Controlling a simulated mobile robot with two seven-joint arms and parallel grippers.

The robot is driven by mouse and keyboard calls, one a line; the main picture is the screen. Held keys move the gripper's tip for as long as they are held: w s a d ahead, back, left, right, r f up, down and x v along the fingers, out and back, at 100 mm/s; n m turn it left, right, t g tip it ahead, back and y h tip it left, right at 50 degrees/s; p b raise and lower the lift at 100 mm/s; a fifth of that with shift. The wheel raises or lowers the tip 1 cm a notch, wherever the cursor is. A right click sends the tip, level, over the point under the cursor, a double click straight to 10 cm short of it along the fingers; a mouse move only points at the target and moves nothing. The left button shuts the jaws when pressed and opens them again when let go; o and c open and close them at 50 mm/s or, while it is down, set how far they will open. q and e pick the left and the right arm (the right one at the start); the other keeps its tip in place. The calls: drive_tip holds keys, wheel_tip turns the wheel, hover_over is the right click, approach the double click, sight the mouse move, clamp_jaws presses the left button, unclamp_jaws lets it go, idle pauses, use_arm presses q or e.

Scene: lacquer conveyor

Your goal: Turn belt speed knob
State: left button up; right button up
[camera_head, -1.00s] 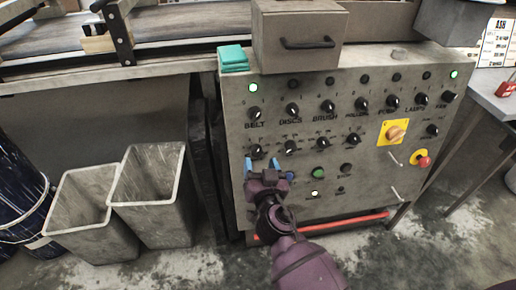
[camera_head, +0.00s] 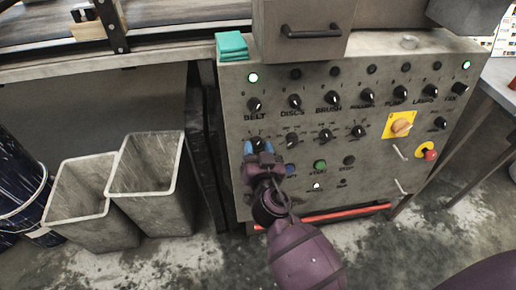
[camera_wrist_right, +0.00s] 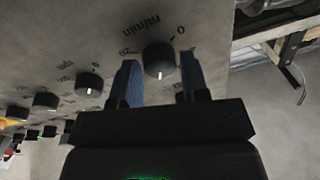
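The belt speed knob is a black round knob (camera_head: 257,143) with a white pointer line, in the second row of the grey control panel (camera_head: 236,110), under the BELT knob (camera_head: 254,104). My right gripper (camera_head: 258,148) is at this knob, its two blue fingers pointing at the panel. In the right wrist view the knob (camera_wrist_right: 159,60) shows between the fingertips of my right gripper (camera_wrist_right: 160,78), one on each side. The fingers are apart, with a narrow gap at the right; I cannot tell whether the left one touches. My left gripper is out of view.
More knobs sit to the right, with a yellow-plated switch (camera_head: 402,125) and a red stop button (camera_head: 430,155). A green button (camera_head: 320,166) is below. Two grey bins (camera_head: 150,190) stand at left. A drawer box (camera_head: 300,30) and teal cloths (camera_head: 231,46) are on top.

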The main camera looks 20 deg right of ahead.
drive_tip(key=c, duration=0.5)
drive_tip(key=shift+c, duration=0.2)
drive_tip(key=shift+n, duration=0.3)
